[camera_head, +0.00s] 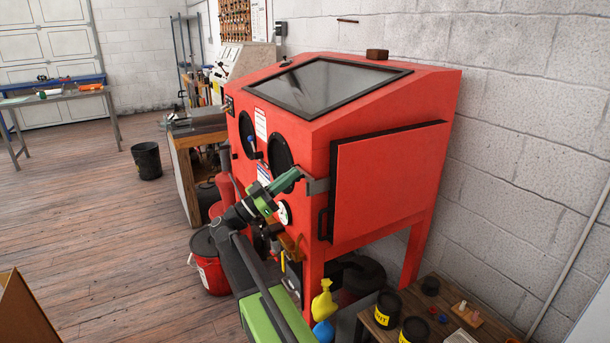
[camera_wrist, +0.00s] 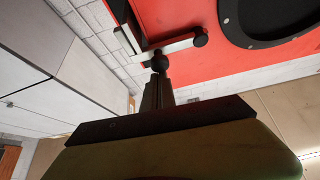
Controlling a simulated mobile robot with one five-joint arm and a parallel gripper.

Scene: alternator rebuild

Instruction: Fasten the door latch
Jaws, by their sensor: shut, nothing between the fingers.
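The red cabinet's side door (camera_head: 385,185) lies against or nearly against its right side, with a black handle (camera_head: 323,222) at its front edge. A grey latch (camera_head: 318,186) sits at the front corner beside the door. In the wrist view the latch shows as a pale metal bar (camera_wrist: 178,46) with a dark round end and a black ball knob (camera_wrist: 160,62). My gripper (camera_head: 295,175) is at the cabinet's front corner, just left of the latch. Its shut, empty fingers (camera_wrist: 158,82) point at the knob; I cannot tell whether they touch it.
The cabinet (camera_head: 340,110) has round black glove ports (camera_head: 280,150) in front, close to my arm. A wooden bench (camera_head: 470,325) with black tins (camera_head: 388,308) stands at the lower right. A red bucket (camera_head: 210,265) is left of my arm. The floor farther left is mostly clear.

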